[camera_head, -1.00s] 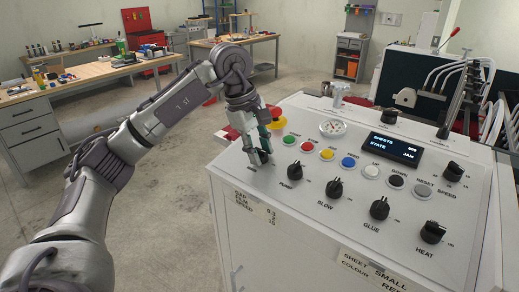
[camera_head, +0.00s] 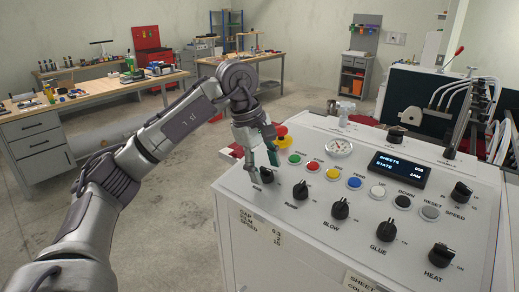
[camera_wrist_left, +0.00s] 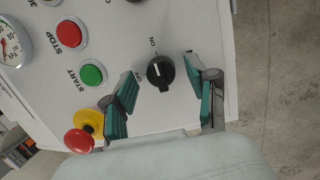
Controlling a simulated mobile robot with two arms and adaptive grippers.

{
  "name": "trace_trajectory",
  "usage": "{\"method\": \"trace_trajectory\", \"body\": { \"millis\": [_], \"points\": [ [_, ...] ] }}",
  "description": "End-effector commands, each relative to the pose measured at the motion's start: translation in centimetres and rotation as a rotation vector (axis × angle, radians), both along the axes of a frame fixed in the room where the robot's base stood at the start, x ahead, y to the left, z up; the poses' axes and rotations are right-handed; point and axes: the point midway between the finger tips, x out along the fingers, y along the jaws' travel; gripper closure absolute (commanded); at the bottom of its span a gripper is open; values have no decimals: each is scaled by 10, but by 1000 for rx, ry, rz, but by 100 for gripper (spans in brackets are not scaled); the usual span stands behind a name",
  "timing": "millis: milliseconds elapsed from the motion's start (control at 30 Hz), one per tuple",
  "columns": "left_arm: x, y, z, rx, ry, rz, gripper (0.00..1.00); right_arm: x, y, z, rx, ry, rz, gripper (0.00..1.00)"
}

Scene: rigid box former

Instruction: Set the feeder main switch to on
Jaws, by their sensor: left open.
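The feeder main switch appears to be the black rotary knob (camera_head: 266,175) at the left end of the lower knob row. Its label is too small and covered to read fully in the head view. In the left wrist view the black knob (camera_wrist_left: 160,72) has a light pointer line and an "ON" mark beside it. My left gripper (camera_head: 262,158) is over this knob, fingers pointing down. The left wrist view shows its two green-padded fingers (camera_wrist_left: 163,76) spread on either side of the knob, with gaps to both. My right gripper is not in view.
A red emergency button (camera_head: 282,131) on a yellow base stands close behind the gripper. The green start button (camera_head: 294,159) and the pump knob (camera_head: 299,191) are to the right. The display (camera_head: 399,170) reads "JAM". The panel's left edge is close to the knob.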

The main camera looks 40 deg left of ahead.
Motion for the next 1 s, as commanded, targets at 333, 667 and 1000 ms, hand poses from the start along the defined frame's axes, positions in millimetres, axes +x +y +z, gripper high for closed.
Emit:
{"method": "trace_trajectory", "body": {
  "millis": [333, 667, 1000],
  "points": [
    [-13, 14, 73, 0, -7, 1, 42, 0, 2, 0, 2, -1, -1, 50],
    [-21, 21, 106, 0, -3, 1, 42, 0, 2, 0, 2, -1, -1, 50],
    [-21, 21, 108, -1, -1, -1, 42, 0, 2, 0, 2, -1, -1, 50]
  ]
}}
